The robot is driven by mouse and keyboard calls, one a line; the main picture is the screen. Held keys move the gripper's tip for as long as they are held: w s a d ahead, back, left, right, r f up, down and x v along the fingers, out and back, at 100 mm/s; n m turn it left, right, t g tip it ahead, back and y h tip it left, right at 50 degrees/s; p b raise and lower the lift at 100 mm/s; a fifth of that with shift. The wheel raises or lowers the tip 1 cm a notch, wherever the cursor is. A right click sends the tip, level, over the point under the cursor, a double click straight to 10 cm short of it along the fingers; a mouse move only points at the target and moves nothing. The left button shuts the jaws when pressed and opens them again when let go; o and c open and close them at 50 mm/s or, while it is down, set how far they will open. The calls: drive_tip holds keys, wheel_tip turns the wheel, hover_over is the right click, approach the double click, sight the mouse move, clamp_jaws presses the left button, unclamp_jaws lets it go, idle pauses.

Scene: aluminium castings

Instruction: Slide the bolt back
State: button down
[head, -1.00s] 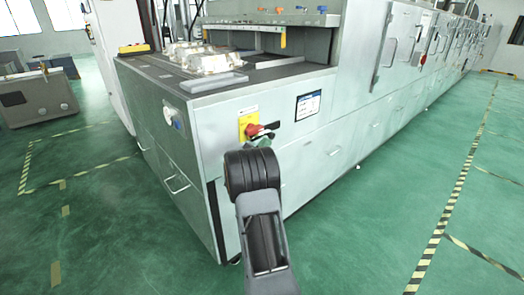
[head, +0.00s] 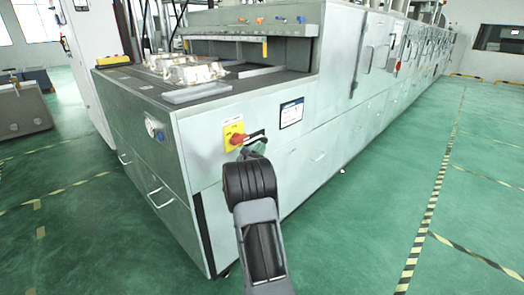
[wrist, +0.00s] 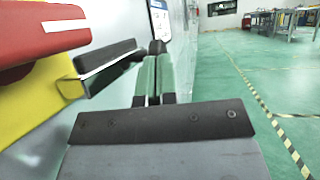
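A red rotary knob (head: 238,140) sits on a yellow plate (head: 228,131) on the cabinet's side panel. A black bar with a pale metal face (wrist: 106,64) sticks out to the right of the knob; it also shows dark in the head view (head: 256,136). I cannot tell for sure whether this is the bolt; no other bolt is clear. The red knob (wrist: 45,32) and yellow plate (wrist: 35,110) fill the wrist view's left. My gripper (wrist: 156,48) has green fingers with dark tips, close together, beside the bar's right end. Contact is unclear.
The long pale metal cabinet (head: 300,165) runs away to the back right, with a label (head: 291,112) beside the knob. Castings (head: 185,70) lie on its top. A socket-like fitting (head: 155,128) is on its left face. Green floor (head: 400,200) is free at right.

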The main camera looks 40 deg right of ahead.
drive_tip(key=shift+r, duration=0.15)
drive_tip(key=v, duration=1.4)
drive_tip(key=shift+f+b, duration=0.3)
